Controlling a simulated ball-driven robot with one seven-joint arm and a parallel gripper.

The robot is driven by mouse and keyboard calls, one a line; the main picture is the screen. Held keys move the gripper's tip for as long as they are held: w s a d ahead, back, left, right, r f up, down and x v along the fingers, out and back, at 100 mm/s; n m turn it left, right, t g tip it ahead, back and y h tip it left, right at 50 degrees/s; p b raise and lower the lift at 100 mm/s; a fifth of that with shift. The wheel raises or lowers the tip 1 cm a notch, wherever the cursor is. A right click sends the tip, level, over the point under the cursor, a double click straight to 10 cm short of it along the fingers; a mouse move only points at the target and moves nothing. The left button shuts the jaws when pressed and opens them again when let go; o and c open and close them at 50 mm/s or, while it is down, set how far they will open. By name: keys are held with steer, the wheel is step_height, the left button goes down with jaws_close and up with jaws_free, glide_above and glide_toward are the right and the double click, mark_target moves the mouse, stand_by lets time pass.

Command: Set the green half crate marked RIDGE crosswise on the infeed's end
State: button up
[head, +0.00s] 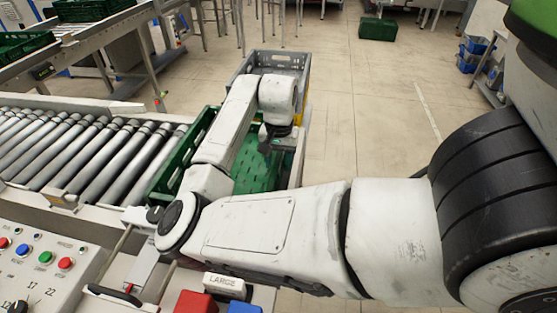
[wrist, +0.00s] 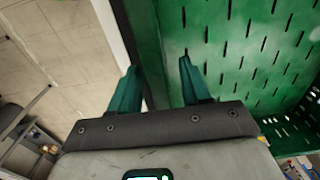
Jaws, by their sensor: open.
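A green slotted crate (head: 257,174) sits at the end of the roller conveyor (head: 95,150) in the head view, partly hidden behind my arm. No RIDGE mark is legible on it. In the wrist view the green crate (wrist: 245,55) fills the right side, its slotted face towards the camera. My gripper (head: 273,143) is over the crate's right part in the head view. In the wrist view my gripper (wrist: 158,68) is open, with the crate's edge wall running between its two teal fingers. I cannot tell whether the fingers touch the wall.
A grey crate (head: 270,60) stands just behind the green one. A control panel (head: 42,262) and a LARGE label (head: 223,282) are at the front. Another conveyor with green crates (head: 90,8) is at upper left.

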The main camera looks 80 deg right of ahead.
step_height(320, 180, up, 12)
stand_by(0.5)
steer(key=shift+s, duration=0.1)
stand_by(0.5)
